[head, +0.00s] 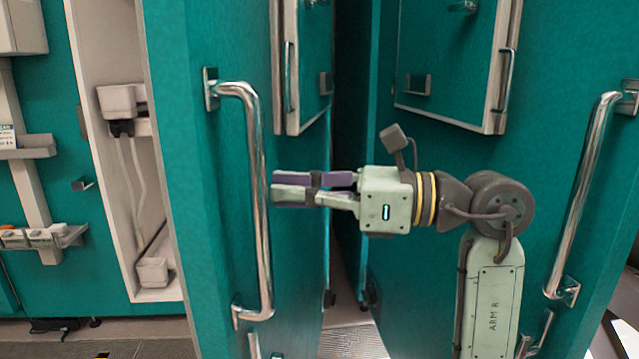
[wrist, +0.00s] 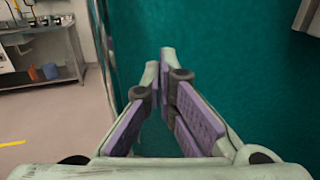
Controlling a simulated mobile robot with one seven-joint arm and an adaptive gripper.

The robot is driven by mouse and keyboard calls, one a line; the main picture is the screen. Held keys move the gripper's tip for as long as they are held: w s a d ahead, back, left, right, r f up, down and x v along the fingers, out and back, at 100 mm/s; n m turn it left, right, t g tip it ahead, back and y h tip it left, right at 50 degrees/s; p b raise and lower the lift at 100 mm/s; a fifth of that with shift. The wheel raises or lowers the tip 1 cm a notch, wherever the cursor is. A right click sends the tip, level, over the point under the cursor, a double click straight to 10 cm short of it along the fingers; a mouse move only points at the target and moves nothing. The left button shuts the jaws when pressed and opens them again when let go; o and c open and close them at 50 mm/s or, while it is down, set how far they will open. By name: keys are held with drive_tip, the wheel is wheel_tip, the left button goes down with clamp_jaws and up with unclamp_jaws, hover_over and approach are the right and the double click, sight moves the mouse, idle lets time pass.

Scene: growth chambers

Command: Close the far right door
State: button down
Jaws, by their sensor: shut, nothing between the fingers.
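In the head view, two teal doors with chrome handles stand on either side of a dark vertical gap. The right door (head: 440,170) fills the right side, with its handle (head: 588,190) near the right edge. The left door (head: 290,240) has its handle (head: 262,200) near its left edge. I cannot tell for certain which is the far right door. My gripper (head: 275,186) is shut and empty, pointing left in front of the left door, near its handle. In the wrist view, my gripper (wrist: 168,70) faces a teal surface (wrist: 225,50); contact is unclear.
An open-fronted bay (head: 150,200) with white fittings and tubes lies left of the left door. A shelf (head: 45,235) is further left. The wrist view shows a metal bench (wrist: 40,50) and open floor at left.

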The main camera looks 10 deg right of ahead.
sight(238, 188)
drive_tip(key=shift+p+x, duration=0.35)
drive_tip(key=shift+x, duration=1.75)
